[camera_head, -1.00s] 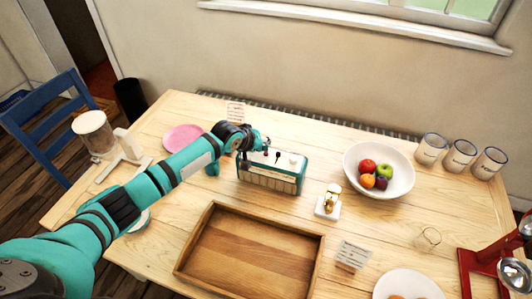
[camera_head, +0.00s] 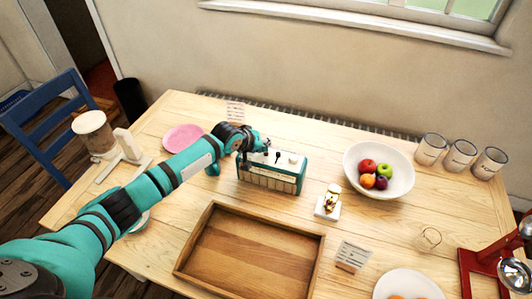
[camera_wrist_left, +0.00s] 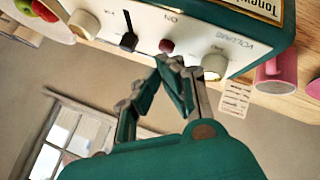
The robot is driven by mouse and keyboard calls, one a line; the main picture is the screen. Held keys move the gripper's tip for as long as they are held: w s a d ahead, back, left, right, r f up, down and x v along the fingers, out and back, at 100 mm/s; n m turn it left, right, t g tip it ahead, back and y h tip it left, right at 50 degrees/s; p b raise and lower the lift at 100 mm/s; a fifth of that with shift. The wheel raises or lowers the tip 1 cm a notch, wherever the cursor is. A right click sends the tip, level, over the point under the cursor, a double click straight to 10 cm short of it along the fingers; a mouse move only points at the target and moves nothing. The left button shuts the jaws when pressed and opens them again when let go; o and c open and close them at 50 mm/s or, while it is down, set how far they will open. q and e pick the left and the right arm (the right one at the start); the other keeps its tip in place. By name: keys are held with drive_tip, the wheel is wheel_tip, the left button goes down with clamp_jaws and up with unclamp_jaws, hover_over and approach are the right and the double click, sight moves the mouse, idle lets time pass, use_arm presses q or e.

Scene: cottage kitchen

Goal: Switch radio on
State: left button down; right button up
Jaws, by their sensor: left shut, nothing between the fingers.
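The radio (camera_head: 270,180) is a teal box with a cream top, standing on the wooden table behind the tray. In the left wrist view its top panel (camera_wrist_left: 190,22) carries a red button (camera_wrist_left: 167,46) beside the letters "ON", a black lever (camera_wrist_left: 128,40), a cream knob (camera_wrist_left: 84,24) and a volume knob (camera_wrist_left: 215,64). My left gripper (camera_head: 262,146) is at the radio's top left part. In the left wrist view its fingertips (camera_wrist_left: 170,62) are shut and empty, right by the red button; I cannot tell whether they touch it. My right gripper is not in view.
A wooden tray (camera_head: 208,222) lies in front of the radio. A white fruit bowl (camera_head: 402,184) and a small gold-topped object (camera_head: 328,205) stand to its right. A pink plate (camera_head: 181,136) lies to its left.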

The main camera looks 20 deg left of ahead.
use_arm(q)
drive_tip(key=shift+f, duration=0.3)
idle(0.5)
drive_tip(key=shift+r+p, duration=0.55)
drive_tip(key=shift+p, duration=0.15)
wheel_tip(320, 180, up, 6)
drive_tip(key=p, duration=0.6)
idle(0.9)
